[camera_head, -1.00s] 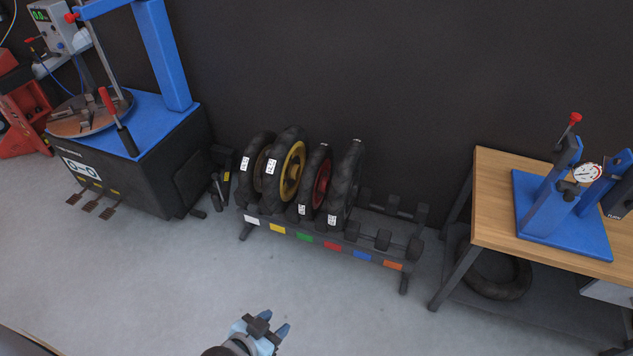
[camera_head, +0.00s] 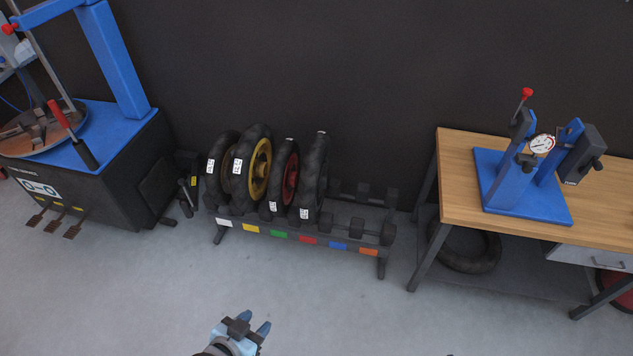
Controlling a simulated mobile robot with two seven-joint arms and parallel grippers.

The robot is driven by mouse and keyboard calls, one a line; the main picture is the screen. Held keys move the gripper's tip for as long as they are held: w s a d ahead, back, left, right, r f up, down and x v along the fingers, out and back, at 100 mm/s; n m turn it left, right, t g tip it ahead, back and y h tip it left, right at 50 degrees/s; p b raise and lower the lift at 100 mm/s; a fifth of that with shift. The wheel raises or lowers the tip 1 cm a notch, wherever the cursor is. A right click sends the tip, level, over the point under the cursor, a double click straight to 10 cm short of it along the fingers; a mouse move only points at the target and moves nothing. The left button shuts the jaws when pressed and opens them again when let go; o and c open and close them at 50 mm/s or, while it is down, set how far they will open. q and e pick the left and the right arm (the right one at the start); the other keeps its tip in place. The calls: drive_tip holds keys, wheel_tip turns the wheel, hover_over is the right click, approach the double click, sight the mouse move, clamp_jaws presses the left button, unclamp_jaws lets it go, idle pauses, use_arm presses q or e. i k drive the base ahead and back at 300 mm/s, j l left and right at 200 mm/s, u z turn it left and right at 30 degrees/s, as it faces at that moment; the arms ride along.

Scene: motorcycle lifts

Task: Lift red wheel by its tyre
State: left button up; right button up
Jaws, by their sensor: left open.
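The red wheel (camera_head: 291,176) stands upright on a low black rack (camera_head: 265,228), its red rim partly showing inside a dark tyre with white labels. It stands between the yellow-rimmed wheel (camera_head: 261,171) on its left and a dark tyre (camera_head: 317,172) on its right, which hides part of it. My left gripper (camera_head: 255,330) is at the bottom of the view, open and empty, over the floor in front of the rack and well apart from the wheel. My right gripper is not in view.
A tyre machine (camera_head: 95,165) with a blue top stands at left. A wooden bench (camera_head: 460,190) with a blue stand (camera_head: 525,190) is at right, a loose tyre (camera_head: 468,250) under it. The rack's right end is empty. The floor in front is clear.

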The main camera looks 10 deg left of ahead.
sight(284, 177)
drive_tip(key=j+z, duration=0.1)
drive_tip(key=z, duration=0.3)
drive_tip(key=i+j+z, duration=0.1)
drive_tip(key=z, duration=0.25)
drive_tip(key=j+z, duration=0.3)
drive_tip(key=j, duration=0.25)
drive_tip(key=i+j+z, duration=0.1)
drive_tip(key=j+z, duration=0.15)
drive_tip(key=j, duration=0.3)
drive_tip(key=j+z, duration=0.25)
drive_tip(key=j, duration=1.45)
drive_tip(key=k+j, duration=0.15)
drive_tip(key=j, duration=1.1)
drive_tip(key=k+z, duration=0.05)
